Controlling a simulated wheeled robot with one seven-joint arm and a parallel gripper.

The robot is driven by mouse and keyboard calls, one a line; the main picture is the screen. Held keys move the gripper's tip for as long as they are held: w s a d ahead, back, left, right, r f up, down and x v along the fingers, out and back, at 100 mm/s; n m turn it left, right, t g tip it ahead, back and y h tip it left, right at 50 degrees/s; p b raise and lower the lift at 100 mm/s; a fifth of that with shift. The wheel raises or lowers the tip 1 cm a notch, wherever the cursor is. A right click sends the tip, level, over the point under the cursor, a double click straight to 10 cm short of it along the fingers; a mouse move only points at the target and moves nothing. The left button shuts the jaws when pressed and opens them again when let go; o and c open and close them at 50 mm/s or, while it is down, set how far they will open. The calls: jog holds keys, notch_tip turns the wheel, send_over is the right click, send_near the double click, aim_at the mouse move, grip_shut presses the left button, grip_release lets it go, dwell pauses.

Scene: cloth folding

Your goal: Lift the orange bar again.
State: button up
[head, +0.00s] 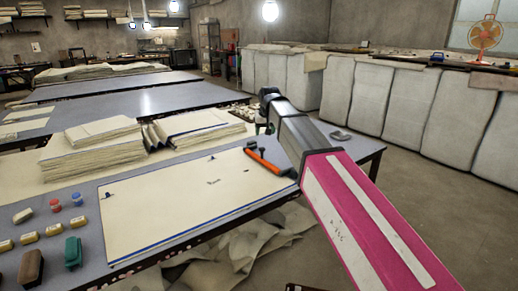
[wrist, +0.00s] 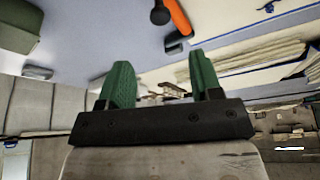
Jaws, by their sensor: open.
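The orange bar (head: 267,160) lies on the right end of the cream cloth (head: 185,194) with blue lines, on the near table. It has small dark pieces at its ends. In the wrist view, part of the orange bar (wrist: 179,17) shows at the top, beyond the fingertips and cut by the picture edge. My gripper (wrist: 160,78) has two green fingers, set apart with nothing held between them. In the head view my arm's end is just beyond the bar, apart from it, and the fingers are mostly hidden behind the arm.
Stacks of folded cloth (head: 92,152) stand behind the flat cloth. Yellow blocks, small jars (head: 55,205) and a green block (head: 73,252) sit at the left. A grey item (head: 341,135) lies at the table's right end.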

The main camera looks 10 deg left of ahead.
aim_at(262, 149)
jog(key=x, duration=1)
jog(key=shift+w+a+f, duration=0.1)
jog(key=shift+a+f, duration=0.05)
jog(key=shift+f, duration=0.2)
jog(key=shift+c, duration=0.2)
grip_shut()
